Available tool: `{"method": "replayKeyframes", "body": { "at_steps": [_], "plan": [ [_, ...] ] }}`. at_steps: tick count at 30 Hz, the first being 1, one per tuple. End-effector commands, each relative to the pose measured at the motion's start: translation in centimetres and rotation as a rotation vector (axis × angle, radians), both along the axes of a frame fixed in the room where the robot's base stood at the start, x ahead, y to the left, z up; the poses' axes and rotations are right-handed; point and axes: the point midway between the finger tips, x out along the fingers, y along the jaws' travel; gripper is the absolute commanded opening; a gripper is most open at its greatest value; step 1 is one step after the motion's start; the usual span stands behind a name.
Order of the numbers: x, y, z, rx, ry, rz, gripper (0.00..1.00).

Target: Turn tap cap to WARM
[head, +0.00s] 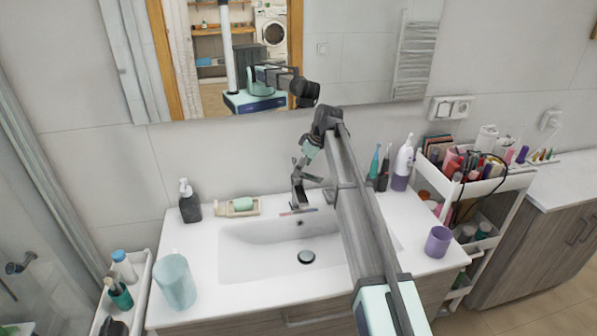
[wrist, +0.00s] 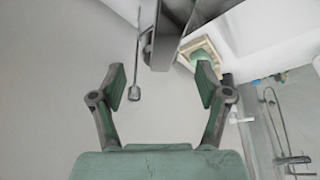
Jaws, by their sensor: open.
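The grey metal tap (head: 297,192) stands at the back of the white sink, with a small red-and-blue mark near its spout. My gripper (head: 303,165) is just above and behind the tap, near the wall, pointing down. Its fingers partly overlap the tap's top, so the cap is hard to make out. In the wrist view my gripper (wrist: 162,84) is open and empty, fingers wide apart. The tap body (wrist: 163,40) shows beyond the fingertips at the top middle. A thin rod with a knob (wrist: 135,92) shows between the fingers, nearer the left one. I cannot see contact.
A soap dish with green soap (head: 240,206) and a dark dispenser (head: 189,203) stand left of the tap. Toothbrushes and bottles (head: 402,165) stand to the right. A purple cup (head: 438,241) is at the right front. The mirror (head: 365,50) is close behind. The basin (head: 270,262) is empty.

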Motion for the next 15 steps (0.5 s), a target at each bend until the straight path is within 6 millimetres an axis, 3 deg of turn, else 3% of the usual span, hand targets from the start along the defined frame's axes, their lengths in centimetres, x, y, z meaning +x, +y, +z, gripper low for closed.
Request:
{"method": "replayKeyframes", "body": {
  "at_steps": [6, 15],
  "plan": [
    [0.4, 1.2, -2.7, -0.001, 0.001, 0.001, 0.75],
    [0.6, 1.6, -4.0, 0.000, -0.001, 0.001, 0.75]
  ]
}}
